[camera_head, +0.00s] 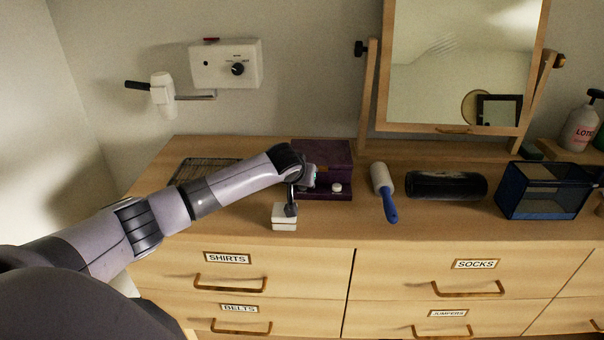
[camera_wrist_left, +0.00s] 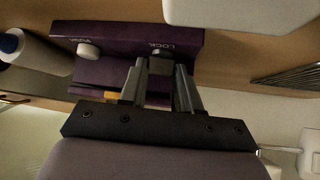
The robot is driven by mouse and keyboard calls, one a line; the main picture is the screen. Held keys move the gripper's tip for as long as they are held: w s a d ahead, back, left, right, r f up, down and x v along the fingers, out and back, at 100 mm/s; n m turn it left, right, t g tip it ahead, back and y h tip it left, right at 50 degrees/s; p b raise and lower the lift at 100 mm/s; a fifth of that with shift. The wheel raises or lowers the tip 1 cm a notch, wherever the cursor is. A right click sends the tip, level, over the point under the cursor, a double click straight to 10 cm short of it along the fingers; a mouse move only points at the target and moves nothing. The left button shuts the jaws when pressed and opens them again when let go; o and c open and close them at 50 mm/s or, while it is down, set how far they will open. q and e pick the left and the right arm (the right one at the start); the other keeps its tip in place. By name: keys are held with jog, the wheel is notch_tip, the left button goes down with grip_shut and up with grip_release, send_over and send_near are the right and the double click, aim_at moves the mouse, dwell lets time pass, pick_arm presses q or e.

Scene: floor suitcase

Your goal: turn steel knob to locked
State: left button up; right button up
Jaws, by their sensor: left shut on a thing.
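The purple box (camera_head: 325,158) stands on the dresser top. In the left wrist view the purple box (camera_wrist_left: 205,40) appears upside down, with a LOCK label beside the steel knob (camera_wrist_left: 160,62) and a PUSH label by a round white button (camera_wrist_left: 88,51). My left gripper (camera_wrist_left: 160,74) is shut on the steel knob, one finger on each side. In the head view my left gripper (camera_head: 292,205) is at the box's left front and hides the knob; the white button (camera_head: 337,187) shows to its right. My right gripper is not in view.
A small white box (camera_head: 284,222) sits close in front of the gripper. A wire rack (camera_head: 205,168) lies behind my left arm. A mirror (camera_head: 455,70) stands behind.

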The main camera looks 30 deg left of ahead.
pick_arm(q)
jog(key=shift+m+h, duration=0.3)
jog(key=o, duration=1.1)
jog(key=shift+c, duration=0.2)
